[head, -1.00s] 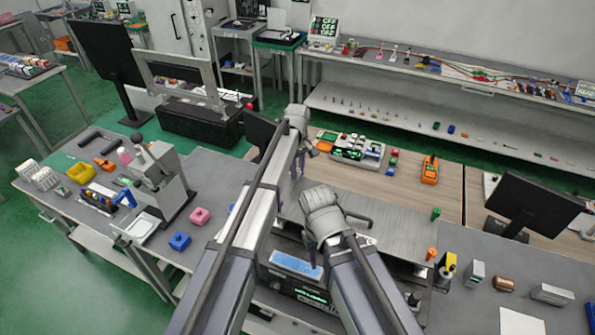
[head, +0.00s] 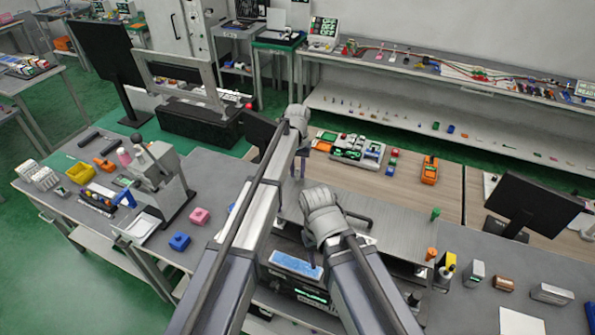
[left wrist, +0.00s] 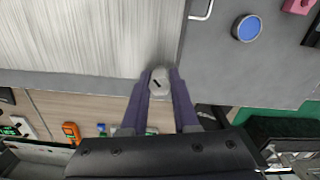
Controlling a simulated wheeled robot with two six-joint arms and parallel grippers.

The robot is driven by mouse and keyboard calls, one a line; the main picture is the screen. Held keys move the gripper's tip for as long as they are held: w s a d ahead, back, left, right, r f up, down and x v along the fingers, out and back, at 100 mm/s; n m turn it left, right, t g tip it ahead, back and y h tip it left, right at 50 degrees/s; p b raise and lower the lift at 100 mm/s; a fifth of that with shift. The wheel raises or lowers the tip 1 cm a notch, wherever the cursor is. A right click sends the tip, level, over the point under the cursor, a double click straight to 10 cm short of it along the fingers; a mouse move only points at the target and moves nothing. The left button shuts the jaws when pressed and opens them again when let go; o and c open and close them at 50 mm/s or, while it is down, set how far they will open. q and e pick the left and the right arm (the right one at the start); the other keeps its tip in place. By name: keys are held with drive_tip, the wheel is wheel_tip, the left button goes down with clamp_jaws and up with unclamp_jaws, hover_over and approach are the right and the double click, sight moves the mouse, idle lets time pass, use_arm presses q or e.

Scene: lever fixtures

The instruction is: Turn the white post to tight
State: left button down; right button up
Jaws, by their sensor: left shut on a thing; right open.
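In the left wrist view, the white post (left wrist: 159,82) shows as a pale rounded top with a short dark slanted mark. It stands by the edge of the ribbed metal plate (left wrist: 90,40). The two purple fingers of my left gripper (left wrist: 159,92) are shut on it, one on each side. In the head view, my left gripper (head: 298,168) points down at the far edge of the metal plate, and the post cannot be made out there. My right gripper (head: 308,238) is open, lower in the picture, mostly hidden under its wrist. Any tight marking cannot be read.
A blue round button (left wrist: 247,28) and a metal handle (left wrist: 201,9) lie to the right in the left wrist view. In the head view, an orange meter (head: 429,170) and a green-and-grey device (head: 357,148) sit on the wooden bench beyond. A dark monitor (head: 535,203) stands right.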

use_arm(q)
drive_tip(key=m, duration=0.4)
drive_tip(key=shift+m, duration=2.1)
drive_tip(key=c, duration=0.7)
unclamp_jaws()
wheel_tip(320, 180, up, 8)
drive_tip(key=p, duration=0.8)
drive_tip(key=shift+f, duration=0.1)
